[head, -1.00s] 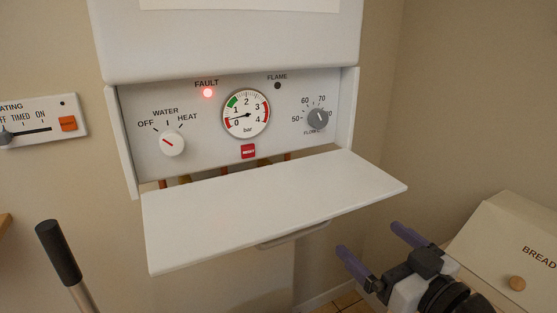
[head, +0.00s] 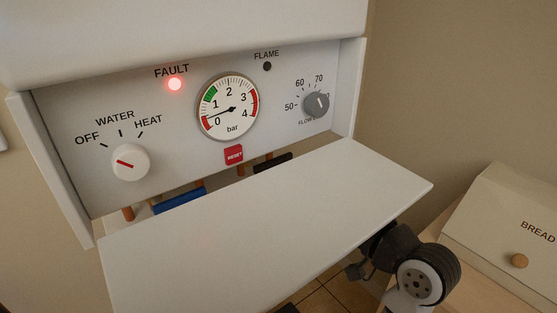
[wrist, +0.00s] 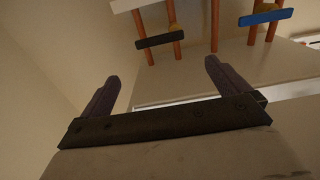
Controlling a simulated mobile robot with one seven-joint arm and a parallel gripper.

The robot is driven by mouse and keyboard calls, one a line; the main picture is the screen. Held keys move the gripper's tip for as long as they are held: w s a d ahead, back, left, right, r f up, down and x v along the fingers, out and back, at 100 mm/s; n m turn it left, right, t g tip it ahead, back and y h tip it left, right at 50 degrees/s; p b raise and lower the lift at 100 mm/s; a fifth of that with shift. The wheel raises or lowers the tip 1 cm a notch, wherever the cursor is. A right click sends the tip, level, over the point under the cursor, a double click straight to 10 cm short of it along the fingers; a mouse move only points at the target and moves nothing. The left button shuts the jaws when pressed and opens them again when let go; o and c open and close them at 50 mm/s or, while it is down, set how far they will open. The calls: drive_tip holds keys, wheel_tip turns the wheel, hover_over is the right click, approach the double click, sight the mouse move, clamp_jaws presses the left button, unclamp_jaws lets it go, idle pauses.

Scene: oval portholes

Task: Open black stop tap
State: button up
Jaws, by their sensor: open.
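The black stop tap (head: 272,162) shows in the head view as a short dark bar behind the fold-down flap, right of the reset button. In the wrist view the black tap (wrist: 160,40) lies crosswise over copper pipe, with a brass body partly seen. My gripper (wrist: 161,70) is open and empty, its two purple fingers spread below the black tap in the picture and apart from it. In the head view the flap hides the fingers; only my dark wrist parts show at its right edge.
A blue tap handle (head: 180,201) sits on another pipe, left of the black one in the head view. The white flap (head: 270,230) juts out below the control panel (head: 190,120). A bread bin (head: 510,215) stands at the right. The red fault light (head: 175,84) is lit.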

sight(275, 161)
drive_tip(key=p+x, duration=0.2)
drive_tip(key=x, duration=0.9)
drive_tip(key=shift+w+p, duration=0.1)
drive_tip(key=shift+p, duration=0.2)
drive_tip(key=c, duration=1.2)
drive_tip(key=shift+o, duration=0.2)
